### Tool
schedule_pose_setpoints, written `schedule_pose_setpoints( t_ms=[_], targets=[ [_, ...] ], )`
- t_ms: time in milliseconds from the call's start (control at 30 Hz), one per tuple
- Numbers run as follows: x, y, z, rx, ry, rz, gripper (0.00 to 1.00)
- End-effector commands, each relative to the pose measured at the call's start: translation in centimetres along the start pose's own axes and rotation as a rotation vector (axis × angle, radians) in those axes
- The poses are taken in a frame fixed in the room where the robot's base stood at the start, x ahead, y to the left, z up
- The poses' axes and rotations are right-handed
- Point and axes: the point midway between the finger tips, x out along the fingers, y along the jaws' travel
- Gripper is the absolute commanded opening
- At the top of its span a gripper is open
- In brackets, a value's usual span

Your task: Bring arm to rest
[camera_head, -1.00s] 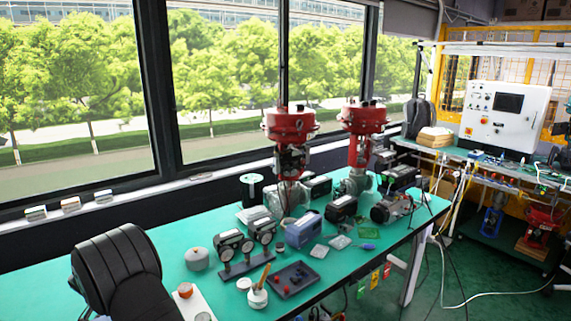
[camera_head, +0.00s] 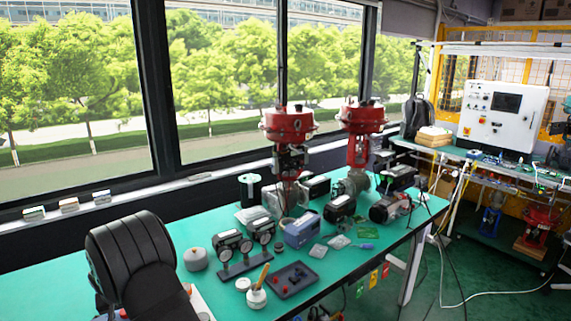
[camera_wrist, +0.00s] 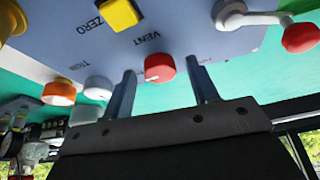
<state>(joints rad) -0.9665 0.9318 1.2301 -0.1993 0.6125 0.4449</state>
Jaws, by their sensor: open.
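My gripper (camera_wrist: 161,66) is open, its two fingers apart with nothing held between them. A red knob (camera_wrist: 159,68) on a blue-grey panel (camera_wrist: 200,22) shows in the gap between the fingertips; I cannot tell how far apart knob and fingers are. The panel carries a yellow button (camera_wrist: 122,14), an orange knob (camera_wrist: 58,93), a white knob (camera_wrist: 97,88) and a lever with a red ball (camera_wrist: 301,37). The words ZERO and VENT show on it. In the head view my black arm is at lower left and hides my gripper and most of the panel.
The green bench (camera_head: 52,272) holds a grey round block (camera_head: 196,259), a twin-gauge stand (camera_head: 240,265), a white pot with a brush (camera_head: 256,298) and a dark tray (camera_head: 296,282). Two red-topped valves (camera_head: 289,122) stand behind. The left of the bench is clear.

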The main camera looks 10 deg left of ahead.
Motion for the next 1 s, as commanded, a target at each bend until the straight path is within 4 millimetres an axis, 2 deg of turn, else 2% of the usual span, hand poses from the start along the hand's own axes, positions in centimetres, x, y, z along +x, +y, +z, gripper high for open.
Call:
schedule_pose_setpoints(
  t_ms=[400, 867, 1000],
  targets=[
    [0.01, 0.13, 0.02, -0.153, 0.0, -0.064, 0.54],
    [0.01, 0.12, 0.01, -0.18, 0.0, -0.074, 0.54],
    [0.02, 0.11, 0.02, -0.179, 0.0, -0.074, 0.81]
  ],
)
